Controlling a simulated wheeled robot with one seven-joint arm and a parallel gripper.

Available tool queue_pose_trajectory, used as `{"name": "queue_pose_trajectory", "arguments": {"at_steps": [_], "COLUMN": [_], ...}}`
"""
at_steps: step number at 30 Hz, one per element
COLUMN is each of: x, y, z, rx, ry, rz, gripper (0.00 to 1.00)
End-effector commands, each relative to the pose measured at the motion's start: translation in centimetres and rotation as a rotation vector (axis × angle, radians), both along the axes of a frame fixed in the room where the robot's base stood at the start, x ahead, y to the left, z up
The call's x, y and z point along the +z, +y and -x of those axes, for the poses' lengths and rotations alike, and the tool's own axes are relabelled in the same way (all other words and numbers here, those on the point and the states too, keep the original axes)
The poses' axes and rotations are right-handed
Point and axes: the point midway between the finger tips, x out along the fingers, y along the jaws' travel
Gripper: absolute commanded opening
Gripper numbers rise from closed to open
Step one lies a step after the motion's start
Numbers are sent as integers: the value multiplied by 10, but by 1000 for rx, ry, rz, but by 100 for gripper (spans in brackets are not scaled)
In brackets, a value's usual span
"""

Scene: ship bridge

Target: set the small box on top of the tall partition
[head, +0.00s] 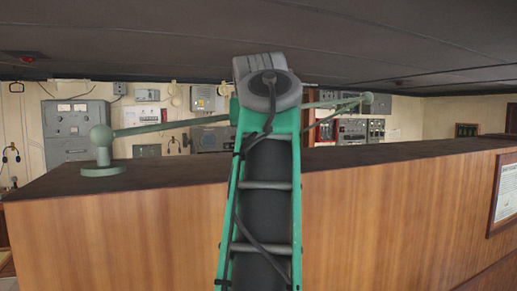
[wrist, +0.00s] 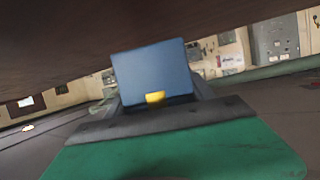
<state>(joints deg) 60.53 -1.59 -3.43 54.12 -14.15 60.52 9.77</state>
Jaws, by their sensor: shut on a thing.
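The small box (wrist: 152,72) is blue with a yellow patch and shows in the middle of the wrist view. My gripper (wrist: 157,101) is shut on it. The tall partition (head: 390,215) has wood-panelled sides and a dark flat top (head: 400,155), and it spans the head view. My green arm rises in front of it, and its end reaches above the top. The box and gripper are hidden behind my arm in the head view. In the wrist view a dark brown surface (wrist: 60,35) runs close past the box; I cannot tell whether they touch.
A pale green rail with a round-ended post (head: 101,150) stands on the partition top at left, and a rail runs to the right of my arm. The dark ceiling (head: 130,40) is low overhead. Grey equipment cabinets (head: 75,125) line the back wall. The partition top at right looks clear.

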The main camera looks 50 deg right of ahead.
Motion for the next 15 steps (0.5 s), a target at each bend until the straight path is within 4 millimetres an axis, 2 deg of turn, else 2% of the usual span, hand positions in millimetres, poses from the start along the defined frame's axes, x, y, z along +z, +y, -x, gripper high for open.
{"name": "queue_pose_trajectory", "arguments": {"at_steps": [2, 6, 15], "x": [-11, -33, -38], "y": [-7, -5, -6], "z": [-2, -1, -2], "rx": [-2, 0, -1], "ry": [-2, -3, -2], "rz": [0, 3, 3], "gripper": [0, 0, 0]}}
